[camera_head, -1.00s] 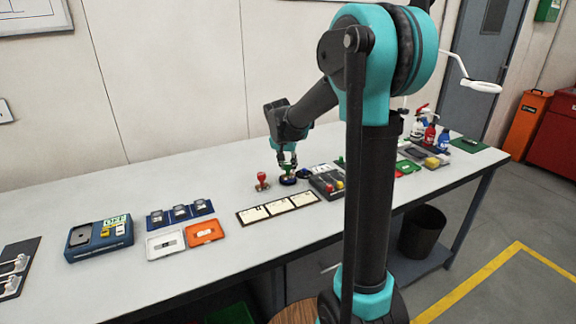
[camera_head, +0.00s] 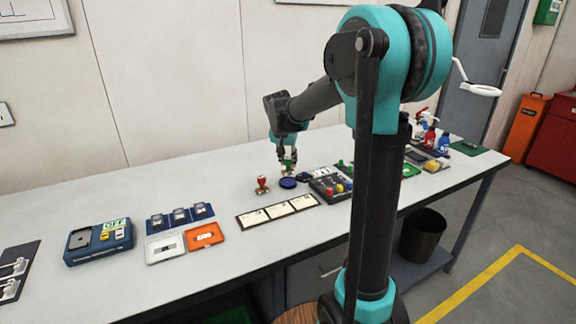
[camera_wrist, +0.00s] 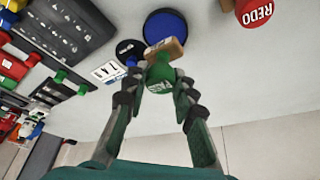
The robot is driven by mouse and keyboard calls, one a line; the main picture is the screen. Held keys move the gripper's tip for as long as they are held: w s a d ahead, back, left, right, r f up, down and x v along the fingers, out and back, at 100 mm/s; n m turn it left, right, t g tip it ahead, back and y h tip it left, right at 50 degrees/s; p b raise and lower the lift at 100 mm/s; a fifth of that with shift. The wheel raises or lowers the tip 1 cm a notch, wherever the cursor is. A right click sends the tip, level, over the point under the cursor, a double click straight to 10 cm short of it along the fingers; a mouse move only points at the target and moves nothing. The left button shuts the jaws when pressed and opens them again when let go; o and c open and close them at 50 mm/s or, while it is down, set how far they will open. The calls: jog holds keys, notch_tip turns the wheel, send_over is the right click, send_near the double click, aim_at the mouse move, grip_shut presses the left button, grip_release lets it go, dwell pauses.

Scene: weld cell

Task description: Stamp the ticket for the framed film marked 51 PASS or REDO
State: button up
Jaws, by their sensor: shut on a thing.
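My gripper (camera_head: 287,160) is shut on the green PASS stamp (camera_wrist: 160,76), whose wooden base (camera_wrist: 166,47) points away from the fingers. The stamp is held above the table near the blue ink pad (camera_head: 288,183), apart from it; the pad also shows in the wrist view (camera_wrist: 168,28). The red REDO stamp (camera_head: 262,185) stands left of the pad and shows in the wrist view (camera_wrist: 254,12). A strip of three pale tickets (camera_head: 278,211) lies in front; their writing is too small to read. A white framed film (camera_head: 165,247) and an orange one (camera_head: 205,234) lie further left.
A blue holder (camera_head: 180,218) with three small items stands behind the films. A blue box marked OFF (camera_head: 98,242) is at left. A dark tray with coloured knobs (camera_head: 332,187) is right of the pad. The back of the table is clear.

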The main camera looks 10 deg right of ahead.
aim_at(288, 159)
jog(key=shift+r, duration=1.75)
jog(key=shift+s, duration=0.15)
